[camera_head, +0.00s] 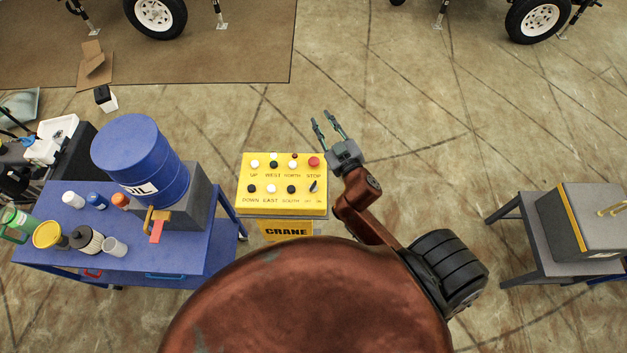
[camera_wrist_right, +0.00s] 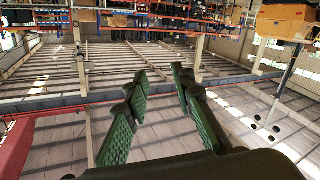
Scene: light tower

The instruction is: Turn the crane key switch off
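The yellow crane control panel (camera_head: 284,181) stands in front of my body in the head view, with black and white buttons and a red STOP button (camera_head: 313,161). The small dark key switch (camera_head: 314,186) is at its lower right, above small lettering. My right gripper (camera_head: 324,124) is above the panel's upper right in the picture, open and empty, its two fingers apart. In the right wrist view the open green-padded fingers (camera_wrist_right: 159,80) point at the ceiling and shelving, with nothing between them; the panel is not in that view. My left gripper is not in view.
A blue table (camera_head: 130,245) with a blue oil drum (camera_head: 141,158), bottles and cans stands left of the panel. A grey table (camera_head: 535,237) with a grey box (camera_head: 585,222) stands at the right. The floor between is open.

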